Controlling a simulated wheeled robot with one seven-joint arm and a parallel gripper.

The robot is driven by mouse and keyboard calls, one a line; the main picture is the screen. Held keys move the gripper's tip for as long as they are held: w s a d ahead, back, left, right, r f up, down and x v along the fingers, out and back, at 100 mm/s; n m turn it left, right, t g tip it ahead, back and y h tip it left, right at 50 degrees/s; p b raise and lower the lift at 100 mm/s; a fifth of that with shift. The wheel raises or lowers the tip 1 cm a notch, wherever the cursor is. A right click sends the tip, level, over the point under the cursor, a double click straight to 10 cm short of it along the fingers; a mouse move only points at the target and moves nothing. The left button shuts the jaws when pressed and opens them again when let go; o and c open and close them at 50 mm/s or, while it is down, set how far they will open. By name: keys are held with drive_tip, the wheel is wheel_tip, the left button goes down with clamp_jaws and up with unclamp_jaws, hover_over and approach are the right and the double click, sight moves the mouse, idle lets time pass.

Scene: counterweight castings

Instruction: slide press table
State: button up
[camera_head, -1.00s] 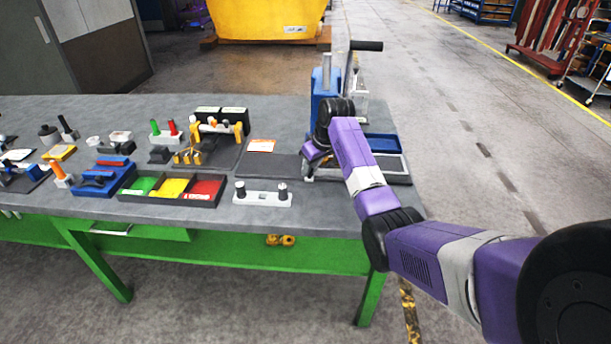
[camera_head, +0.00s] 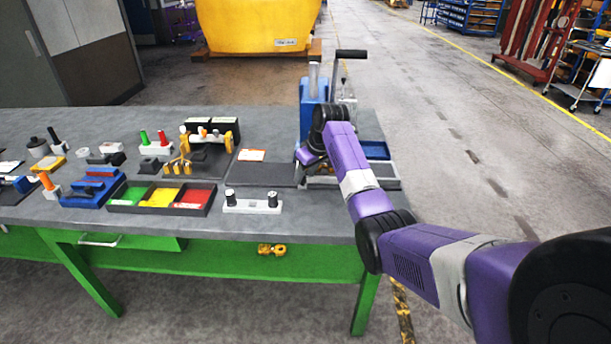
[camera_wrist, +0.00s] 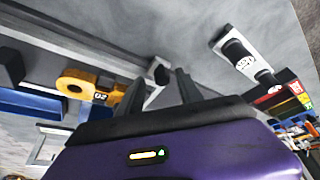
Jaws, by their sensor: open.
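The press (camera_head: 313,103) stands at the right end of the bench, with a blue body and a black-gripped lever. Its pale grey table frame (camera_head: 390,183) lies at its foot, largely hidden by my arm. My gripper (camera_wrist: 160,80) is open in the wrist view, its two dark fingers close to the end of a light grey bar (camera_wrist: 95,50). I cannot tell whether they touch it. A yellow part marked 02 (camera_wrist: 78,84) lies left of the fingers. In the head view my wrist hides the fingers.
A white block with two dark pegs (camera_head: 252,207) sits at the bench's front edge; it also shows in the wrist view (camera_wrist: 238,52). A green-yellow-red tray (camera_head: 160,208) and a dark mat (camera_head: 260,174) lie left of the press. The floor aisle at right is clear.

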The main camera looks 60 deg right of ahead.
drive_tip(key=v, duration=0.7)
drive_tip(key=shift+s+b, duration=0.15)
drive_tip(key=shift+b, duration=0.3)
drive_tip(key=shift+s, duration=0.1)
